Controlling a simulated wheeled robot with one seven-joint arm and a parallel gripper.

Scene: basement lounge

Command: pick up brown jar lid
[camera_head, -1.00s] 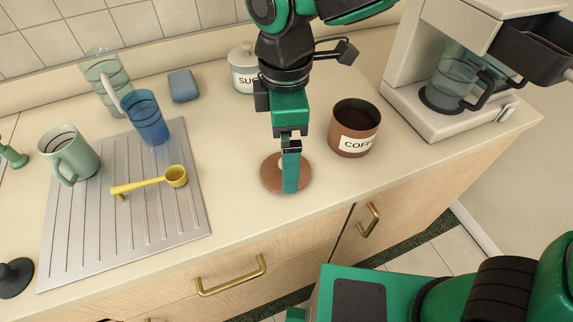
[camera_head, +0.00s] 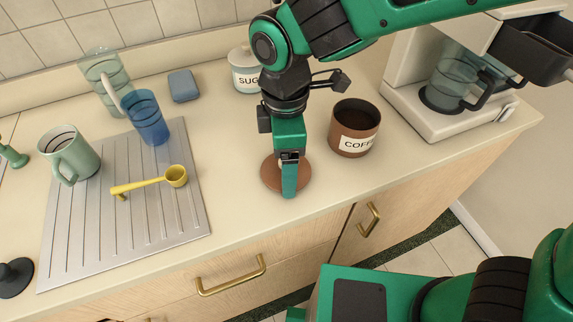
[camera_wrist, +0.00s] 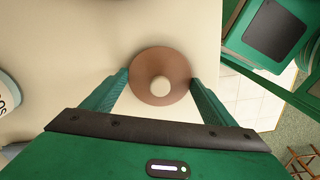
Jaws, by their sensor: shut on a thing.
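The brown jar lid (camera_head: 302,174) is a round disc lying flat on the counter, left of the brown coffee jar (camera_head: 355,128). In the wrist view the lid (camera_wrist: 146,90) has a pale round knob at its centre. My gripper (camera_head: 289,192) points straight down over the lid. In the wrist view my gripper (camera_wrist: 161,78) has one finger at each side of the lid, shut on its rim. In the head view the fingers and hand hide the lid's middle. The coffee jar stands upright and uncovered, with dark contents.
A white sugar jar (camera_head: 246,76) stands behind my gripper. A coffee machine (camera_head: 425,110) is at the right. On the left, a drainboard (camera_head: 100,235) holds a yellow scoop (camera_head: 150,184), a blue cup (camera_head: 146,120) and a green mug (camera_head: 66,155). The counter's front edge is close to the lid.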

